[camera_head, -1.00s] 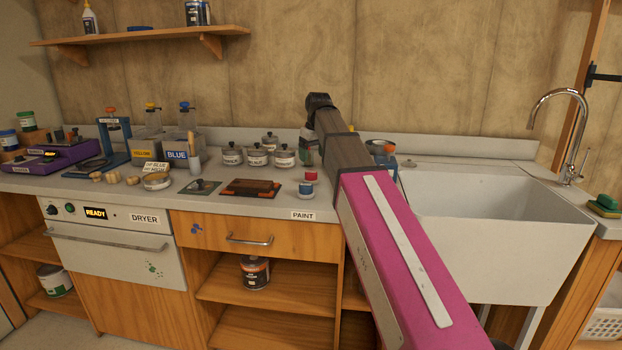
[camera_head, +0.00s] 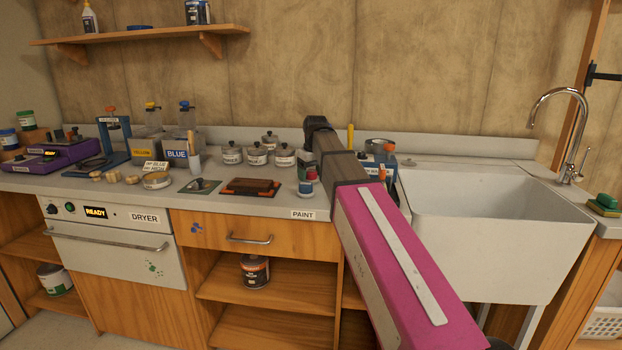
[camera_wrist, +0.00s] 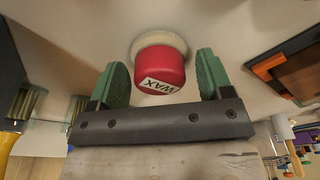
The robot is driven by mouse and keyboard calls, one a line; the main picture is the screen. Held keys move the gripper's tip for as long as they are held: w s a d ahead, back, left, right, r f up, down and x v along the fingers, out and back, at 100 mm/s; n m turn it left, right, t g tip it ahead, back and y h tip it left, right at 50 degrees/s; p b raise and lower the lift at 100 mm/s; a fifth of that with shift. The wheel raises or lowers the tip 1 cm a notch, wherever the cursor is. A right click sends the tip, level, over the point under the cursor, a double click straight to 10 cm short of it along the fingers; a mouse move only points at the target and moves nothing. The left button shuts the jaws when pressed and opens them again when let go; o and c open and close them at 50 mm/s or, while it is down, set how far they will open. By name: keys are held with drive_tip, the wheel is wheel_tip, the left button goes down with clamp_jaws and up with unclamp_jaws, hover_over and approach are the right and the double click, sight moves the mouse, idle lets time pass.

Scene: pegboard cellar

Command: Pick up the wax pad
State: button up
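The wax pad has a red rounded top (camera_wrist: 160,72) with a white "WAX" label and a pale round base in the wrist view. My gripper (camera_wrist: 162,62) is open, with one green finger on each side of the red top and a visible gap on both sides.
A dark brown wooden tray (camera_head: 250,187) lies left of the pad. Several lidded pots (camera_head: 257,155) stand behind it. The white sink (camera_head: 490,225) is at the right. A blue device (camera_head: 388,160) stands behind my arm. A "PAINT" label (camera_head: 303,215) marks the counter edge.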

drive_tip(key=c, duration=0.7)
drive_tip(key=shift+r, duration=0.1)
drive_tip(key=shift+r, duration=0.55)
drive_tip(key=r, duration=0.1)
drive_tip(key=a+r, duration=0.1)
drive_tip(key=w+r, duration=0.1)
drive_tip(key=shift+a+r, duration=0.2)
drive_tip(key=shift+r, duration=0.2)
drive_tip(key=w+a+r, duration=0.1)
drive_tip(key=a+r, duration=0.1)
drive_tip(key=a, duration=0.1)
drive_tip(key=w+a+r, duration=0.1)
drive_tip(key=a+r, duration=0.1)
drive_tip(key=a, duration=0.1)
drive_tip(key=w+a+r, duration=0.2)
drive_tip(key=a, duration=0.1)
drive_tip(key=shift+w, duration=0.1)
drive_tip(key=o, duration=0.4)
drive_tip(key=shift+c, duration=0.2)
drive_tip(key=c, duration=0.3)
